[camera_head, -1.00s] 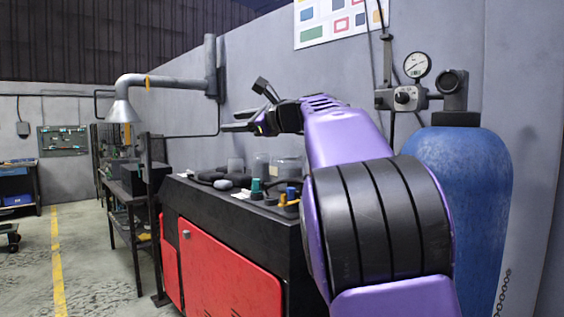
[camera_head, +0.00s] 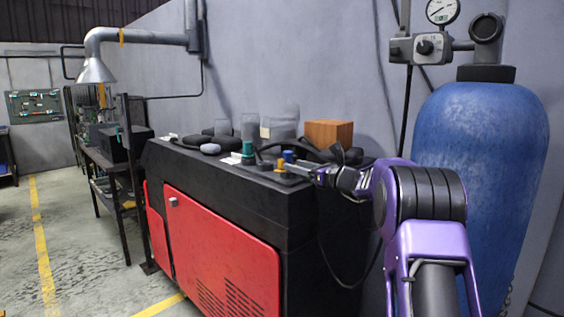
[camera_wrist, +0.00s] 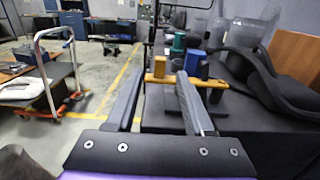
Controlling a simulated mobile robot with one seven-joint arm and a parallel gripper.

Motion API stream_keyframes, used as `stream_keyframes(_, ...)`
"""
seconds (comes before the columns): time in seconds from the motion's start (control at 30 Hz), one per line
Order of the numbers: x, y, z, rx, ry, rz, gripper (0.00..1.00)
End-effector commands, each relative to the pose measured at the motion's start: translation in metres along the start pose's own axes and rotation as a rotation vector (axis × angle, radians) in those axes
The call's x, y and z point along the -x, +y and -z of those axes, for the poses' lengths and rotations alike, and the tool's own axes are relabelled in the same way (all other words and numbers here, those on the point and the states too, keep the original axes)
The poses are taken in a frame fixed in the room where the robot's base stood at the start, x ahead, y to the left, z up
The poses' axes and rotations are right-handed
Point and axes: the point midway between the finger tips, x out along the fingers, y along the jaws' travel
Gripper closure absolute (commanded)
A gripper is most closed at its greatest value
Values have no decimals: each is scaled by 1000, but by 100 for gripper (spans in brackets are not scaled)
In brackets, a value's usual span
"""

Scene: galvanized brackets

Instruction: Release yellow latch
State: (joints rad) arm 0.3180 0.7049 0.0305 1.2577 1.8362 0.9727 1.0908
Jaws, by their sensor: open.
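A small yellow latch (camera_head: 282,165) sits on the black top of the red-and-black cabinet, near its right front edge. In the wrist view the yellow latch (camera_wrist: 159,67) has an upright block and a low bar running to the right. My gripper (camera_head: 300,168) is low over the cabinet's right end. In the wrist view my gripper (camera_wrist: 159,76) is open, with one finger on each side of the latch's upright block. I cannot tell whether either finger touches it. The right finger hides part of the bar.
A green knob (camera_wrist: 178,44) and a blue block (camera_wrist: 195,63) stand close behind the latch. Black hoses (camera_wrist: 250,72), clear jars (camera_head: 280,128) and an orange-brown box (camera_head: 328,134) are farther back. A blue gas cylinder (camera_head: 480,170) stands at the right.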

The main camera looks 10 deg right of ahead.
Motion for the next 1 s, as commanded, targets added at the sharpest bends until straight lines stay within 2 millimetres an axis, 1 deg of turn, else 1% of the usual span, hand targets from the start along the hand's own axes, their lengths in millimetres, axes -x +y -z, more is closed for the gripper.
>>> stream_keyframes(0.03,-13,2,0,0,0,-4,48)
stream_keyframes(0.1,-27,1,0,1,1,-2,48)
stream_keyframes(0.2,-45,1,0,1,1,-3,48)
stream_keyframes(0.3,-56,0,0,1,1,0,48)
stream_keyframes(0.5,-68,0,0,1,1,0,48)
stream_keyframes(0.8,-70,0,0,1,1,0,48)
stream_keyframes(0.87,-70,0,0,1,1,0,58)
stream_keyframes(1.0,-70,0,0,1,1,0,84)
